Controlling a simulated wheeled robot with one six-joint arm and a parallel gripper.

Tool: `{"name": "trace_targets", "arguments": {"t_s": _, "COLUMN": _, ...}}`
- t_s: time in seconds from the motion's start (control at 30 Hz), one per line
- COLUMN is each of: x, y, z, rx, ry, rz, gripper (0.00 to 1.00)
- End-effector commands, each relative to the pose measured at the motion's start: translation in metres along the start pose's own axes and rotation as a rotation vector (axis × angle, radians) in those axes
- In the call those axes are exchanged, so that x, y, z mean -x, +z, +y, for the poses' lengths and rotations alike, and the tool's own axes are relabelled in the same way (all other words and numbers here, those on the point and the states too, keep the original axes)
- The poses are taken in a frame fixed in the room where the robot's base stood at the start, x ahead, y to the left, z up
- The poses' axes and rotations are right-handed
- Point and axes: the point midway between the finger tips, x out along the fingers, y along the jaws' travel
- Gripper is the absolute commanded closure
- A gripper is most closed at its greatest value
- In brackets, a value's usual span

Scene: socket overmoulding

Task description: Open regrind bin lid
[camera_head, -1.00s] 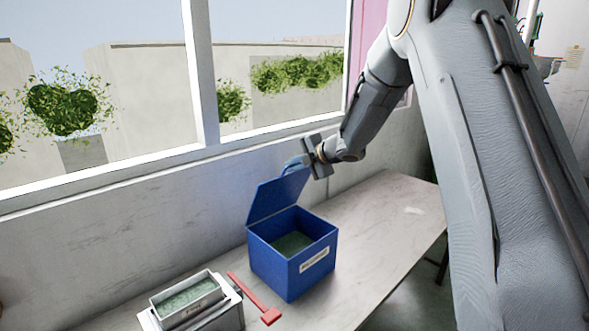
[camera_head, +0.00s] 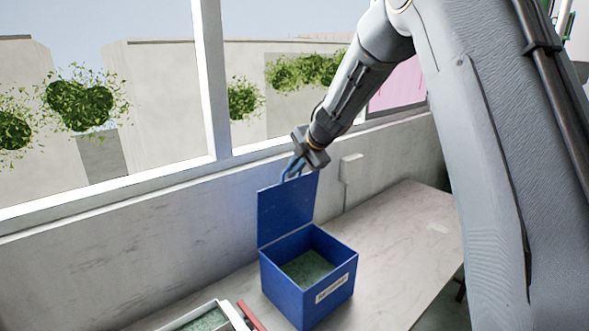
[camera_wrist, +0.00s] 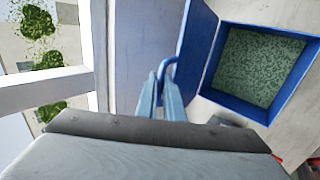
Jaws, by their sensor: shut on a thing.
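The blue regrind bin (camera_head: 291,292) stands on the bench below the window, with green granules (camera_head: 306,268) inside and a white label on its front. Its lid (camera_head: 287,212) is raised and stands about upright at the back of the bin. My gripper (camera_head: 293,170) is at the lid's top edge, shut on the lid handle. In the wrist view my gripper's fingers (camera_wrist: 160,95) close on the blue handle (camera_wrist: 170,63), beside the lid (camera_wrist: 199,40). The open bin (camera_wrist: 214,82) shows to the right. The exact finger contact is partly hidden.
A grey metal tray (camera_head: 205,320) with green granules sits at the bottom edge, with a red tool (camera_head: 251,315) beside it. The bench (camera_head: 405,240) is clear to the right of the bin. The wall and window (camera_head: 215,90) are close behind the lid.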

Motion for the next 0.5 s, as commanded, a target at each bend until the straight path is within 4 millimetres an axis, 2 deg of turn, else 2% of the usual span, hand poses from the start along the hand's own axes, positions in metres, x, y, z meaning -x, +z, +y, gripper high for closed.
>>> {"name": "trace_targets", "arguments": {"t_s": 0.43, "x": -0.0019, "y": -0.0028, "z": -0.0008, "rx": 0.006, "ry": -0.007, "rz": 0.0, "gripper": 1.0}}
{"name": "trace_targets", "arguments": {"t_s": 0.47, "x": -0.002, "y": -0.0029, "z": -0.0008, "rx": 0.006, "ry": -0.007, "rz": 0.0, "gripper": 0.89}}
{"name": "trace_targets", "arguments": {"t_s": 0.5, "x": -0.002, "y": -0.003, "z": -0.0009, "rx": 0.006, "ry": -0.007, "rz": 0.0, "gripper": 0.82}}
